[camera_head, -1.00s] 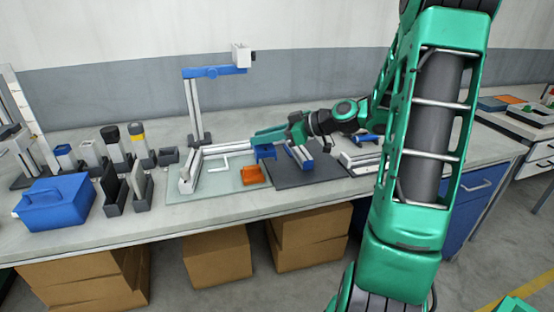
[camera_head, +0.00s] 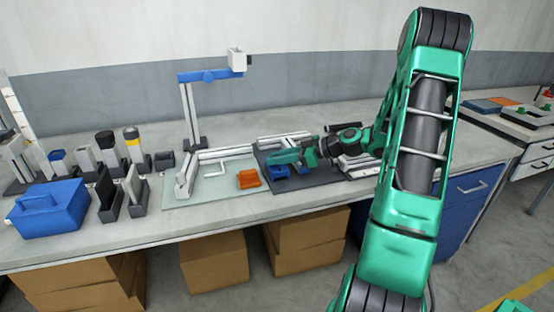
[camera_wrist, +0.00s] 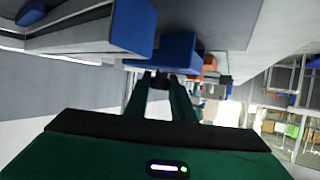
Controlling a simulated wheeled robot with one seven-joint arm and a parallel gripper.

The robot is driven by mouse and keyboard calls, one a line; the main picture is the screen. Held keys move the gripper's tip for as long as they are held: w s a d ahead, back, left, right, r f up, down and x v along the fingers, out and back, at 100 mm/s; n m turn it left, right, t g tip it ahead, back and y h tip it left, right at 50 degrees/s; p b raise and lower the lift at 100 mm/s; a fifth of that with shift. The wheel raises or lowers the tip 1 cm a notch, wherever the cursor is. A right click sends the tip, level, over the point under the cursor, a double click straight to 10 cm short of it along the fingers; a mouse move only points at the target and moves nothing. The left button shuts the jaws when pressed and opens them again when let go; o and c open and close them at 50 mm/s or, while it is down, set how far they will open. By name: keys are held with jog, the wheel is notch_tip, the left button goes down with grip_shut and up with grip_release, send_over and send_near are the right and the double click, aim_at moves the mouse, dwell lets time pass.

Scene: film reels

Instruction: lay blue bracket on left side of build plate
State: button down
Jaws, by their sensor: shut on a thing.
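The blue bracket (camera_head: 278,173) is at the left part of the dark plate (camera_head: 325,182), which I take for the build plate. My gripper (camera_head: 273,159) reaches in from the right and is shut on the bracket. In the wrist view, the fingers (camera_wrist: 162,84) meet a blue piece (camera_wrist: 178,50), the bracket. I cannot tell whether the bracket touches the plate or hangs just above it. Part of the plate is hidden by my gripper and wrist.
A pale plate (camera_head: 185,198) on the left holds an orange bracket (camera_head: 248,180) and a white one. A camera stand (camera_head: 190,110) rises behind. A blue toolbox (camera_head: 48,208) and several upright holders stand further left. A blue-ended grey piece (camera_wrist: 125,25) is close beside the bracket.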

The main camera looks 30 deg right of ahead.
jog(key=c, duration=1.5)
grip_release()
jog(key=shift+f, duration=0.1)
jog(key=v, duration=1.2)
jog(key=a+g, duration=0.1)
jog(key=a, duration=0.1)
jog(key=s+a+f+m+g+h, duration=0.1)
jog(key=a, duration=0.1)
jog(key=s+a+f+g, duration=0.1)
jog(key=a, duration=0.1)
jog(key=shift+s+m+g+h, duration=0.1)
jog(key=shift+m+g+h, duration=0.2)
jog(key=s+a+r+m+g+h, duration=0.1)
jog(key=s+m, duration=0.3)
jog(key=s, duration=0.4)
jog(key=s+a+m+g+h, duration=0.2)
jog(key=s+m+g+h, duration=0.1)
jog(key=s, duration=0.6)
jog(key=s+a+r+m+g+h, duration=0.1)
jog(key=s+a+m+g+h, duration=0.1)
jog(key=s+m, duration=0.3)
jog(key=shift+s+a+r+m+g+h, duration=0.1)
jog(key=shift+s+m+h, duration=0.05)
jog(key=shift+s, duration=0.5)
jog(key=shift+s+a+r+m+g+h, duration=0.1)
jog(key=shift+s, duration=0.5)
jog(key=shift+s+a+r+m+g+h, duration=0.1)
jog(key=shift+s+r+m+h, duration=0.05)
jog(key=shift+s, duration=0.5)
